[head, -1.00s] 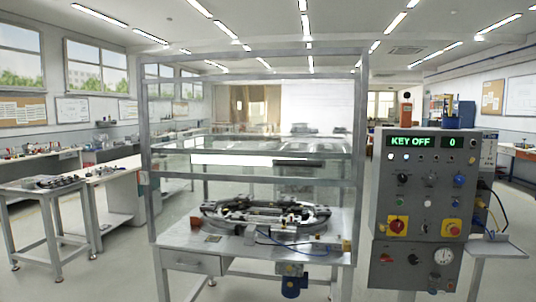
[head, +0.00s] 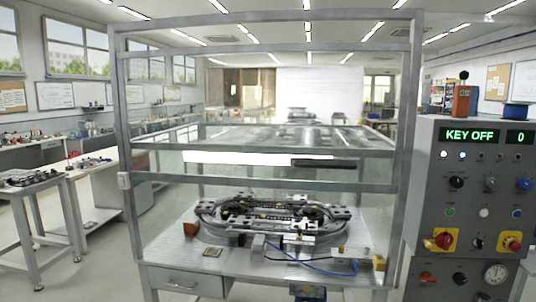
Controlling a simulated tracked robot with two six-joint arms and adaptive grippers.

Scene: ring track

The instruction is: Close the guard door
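The guard door (head: 250,180) shows in the head view as a clear panel with grey metal rails across the front of the guard frame (head: 122,120), about halfway up. A dark handle bar (head: 323,163) sits on it, right of centre. Below its lower rail, the front of the frame looks open down to the table. The ring track (head: 270,218) lies on the table inside the frame. I cannot tell exactly how the panel is hinged or slides. Neither of my grippers is in view.
A grey control panel (head: 470,205) stands close at the right, its display reading KEY OFF and 0. The machine table (head: 185,258) has a drawer in front. A side bench (head: 50,185) stands at the left, with floor between.

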